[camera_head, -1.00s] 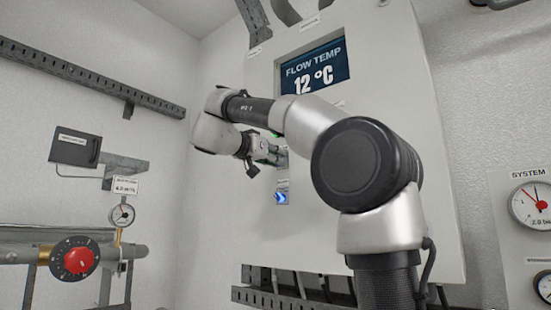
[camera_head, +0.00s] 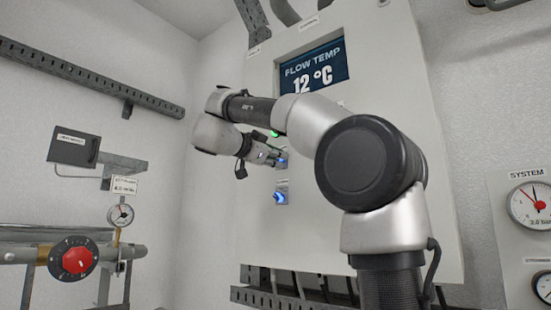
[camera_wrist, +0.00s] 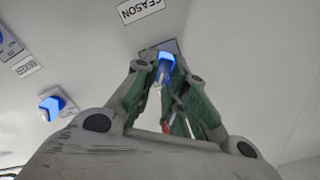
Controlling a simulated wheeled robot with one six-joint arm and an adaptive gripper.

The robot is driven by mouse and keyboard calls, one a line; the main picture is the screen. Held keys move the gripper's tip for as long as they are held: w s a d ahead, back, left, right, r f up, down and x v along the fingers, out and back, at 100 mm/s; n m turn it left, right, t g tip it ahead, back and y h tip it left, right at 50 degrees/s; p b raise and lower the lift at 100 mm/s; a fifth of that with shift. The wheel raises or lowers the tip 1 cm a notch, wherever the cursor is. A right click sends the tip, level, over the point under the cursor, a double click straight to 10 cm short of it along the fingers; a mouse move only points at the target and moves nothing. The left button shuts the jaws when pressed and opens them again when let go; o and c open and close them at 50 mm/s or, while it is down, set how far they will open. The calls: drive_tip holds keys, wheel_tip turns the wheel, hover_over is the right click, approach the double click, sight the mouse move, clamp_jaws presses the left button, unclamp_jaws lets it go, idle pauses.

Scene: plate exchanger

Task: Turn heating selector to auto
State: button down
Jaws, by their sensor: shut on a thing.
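A blue-lit selector knob (camera_head: 281,161) is on the front of the white control cabinet (camera_head: 400,120). In the wrist view the same knob (camera_wrist: 166,61) sits between the fingertips, on a small grey plate. My gripper (camera_wrist: 165,77) is shut on this knob, with a finger on each side. In the head view my gripper (camera_head: 272,157) reaches it from the left. A label reading SEASON (camera_wrist: 141,10) is near the knob, upside down. Which setting the knob points at cannot be told.
A second blue-lit knob (camera_head: 280,197) is just below; a blue-lit knob also shows at left in the wrist view (camera_wrist: 52,104). A green light (camera_head: 274,133) is above my gripper. The display (camera_head: 315,73) reads FLOW TEMP 12 °C. A red valve knob (camera_head: 76,260) is on pipework at left.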

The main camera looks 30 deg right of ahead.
drive_tip(key=shift+m, duration=0.6)
drive_tip(key=c, duration=1.5)
unclamp_jaws()
drive_tip(key=shift+d, duration=0.15)
drive_tip(key=shift+o, duration=0.2)
drive_tip(key=v, duration=1.2)
drive_tip(key=shift+m, duration=0.3)
